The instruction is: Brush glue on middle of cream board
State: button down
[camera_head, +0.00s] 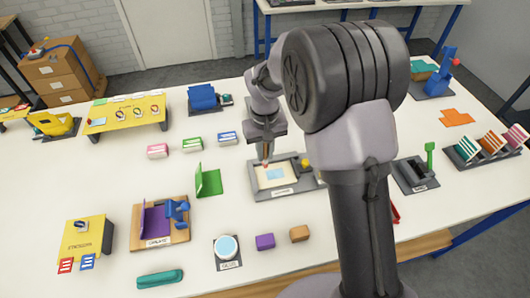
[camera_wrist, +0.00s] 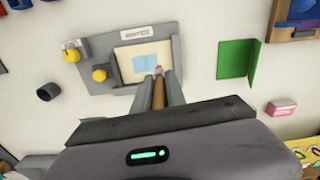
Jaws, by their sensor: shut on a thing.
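The cream board (camera_head: 291,178) lies in a grey fixture (camera_head: 258,193) near the middle of the table; it also shows in the wrist view (camera_wrist: 124,62). A light blue rectangle (camera_head: 275,174) covers the board's middle; I cannot tell whether it is wet glue or a marking. My gripper (camera_wrist: 159,82) is shut on a brush (camera_wrist: 158,95) with a brown handle and pinkish tip. The tip is at the board's upper left in the head view, beside the blue rectangle; I cannot tell whether it touches. A round pot (camera_head: 226,247) with light blue contents stands on a dark labelled base.
A green angled piece (camera_head: 208,181) stands left of the fixture. Purple (camera_head: 265,241) and brown (camera_head: 299,233) blocks lie in front. My arm hides part of the table's right side.

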jog(key=shift+r+p, duration=0.55)
jog(key=shift+r, duration=0.45)
jog(key=shift+s, duration=0.1)
